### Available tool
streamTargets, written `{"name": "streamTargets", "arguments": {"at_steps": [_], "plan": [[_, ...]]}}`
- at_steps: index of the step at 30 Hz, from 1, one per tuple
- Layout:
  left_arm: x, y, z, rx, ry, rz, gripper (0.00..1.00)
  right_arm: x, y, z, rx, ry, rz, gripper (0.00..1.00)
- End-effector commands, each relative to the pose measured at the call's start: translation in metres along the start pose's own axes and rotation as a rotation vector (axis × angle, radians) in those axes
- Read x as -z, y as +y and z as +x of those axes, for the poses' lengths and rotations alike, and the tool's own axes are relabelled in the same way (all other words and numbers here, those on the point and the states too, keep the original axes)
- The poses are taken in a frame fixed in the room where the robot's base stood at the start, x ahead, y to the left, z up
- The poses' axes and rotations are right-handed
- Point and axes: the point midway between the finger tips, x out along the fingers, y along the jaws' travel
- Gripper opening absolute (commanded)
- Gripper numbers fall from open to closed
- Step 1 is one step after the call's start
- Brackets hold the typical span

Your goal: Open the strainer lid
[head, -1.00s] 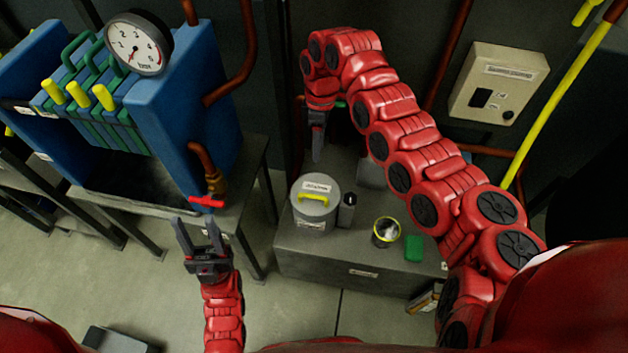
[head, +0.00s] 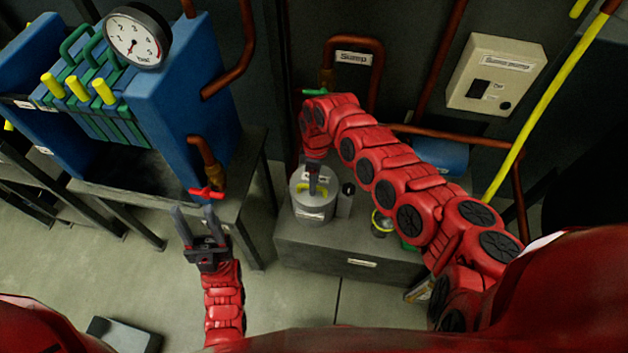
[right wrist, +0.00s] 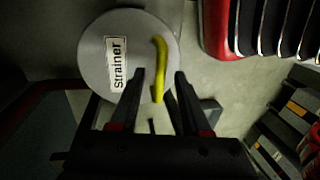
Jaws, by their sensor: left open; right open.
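The strainer (head: 312,208) is a grey round canister standing on a grey cabinet, with its lid on. In the right wrist view its lid (right wrist: 97,42) carries a "Strainer" label and a yellow handle (right wrist: 159,62). The handle also shows in the head view (head: 324,188). My right gripper (head: 313,190) is open above the lid. In the right wrist view its fingertips (right wrist: 160,76) stand either side of the handle; I cannot tell whether they touch it. My left gripper (head: 192,212) is open and empty, below the red valve handle (head: 207,193).
A dark cylinder (head: 345,199) stands close to the right of the strainer. A yellow-rimmed cup (head: 381,223) is further right, partly hidden by my right arm. The blue filter press (head: 185,115) with its gauge (head: 137,37) stands on a bench at left. The cabinet front (head: 330,262) is clear.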

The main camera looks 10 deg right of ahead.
Motion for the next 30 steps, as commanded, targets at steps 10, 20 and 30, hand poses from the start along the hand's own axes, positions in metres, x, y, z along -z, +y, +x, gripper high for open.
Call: {"name": "streamTargets", "arguments": {"at_steps": [10, 20, 30], "plan": [[0.0000, 0.0000, 0.0000, 0.000, 0.000, 0.000, 0.50, 0.0001, 0.0000, -0.0002, 0.000, 0.000, 0.000, 0.22], [0.0000, 0.0000, 0.0000, 0.000, 0.000, 0.000, 0.50, 0.0001, 0.0000, -0.0003, 0.000, 0.000, 0.000, 0.00], [0.0000, 0.0000, 0.0000, 0.000, 0.000, 0.000, 0.50, 0.0001, 0.0001, -0.0005, 0.000, 0.000, 0.000, 0.00]]}}
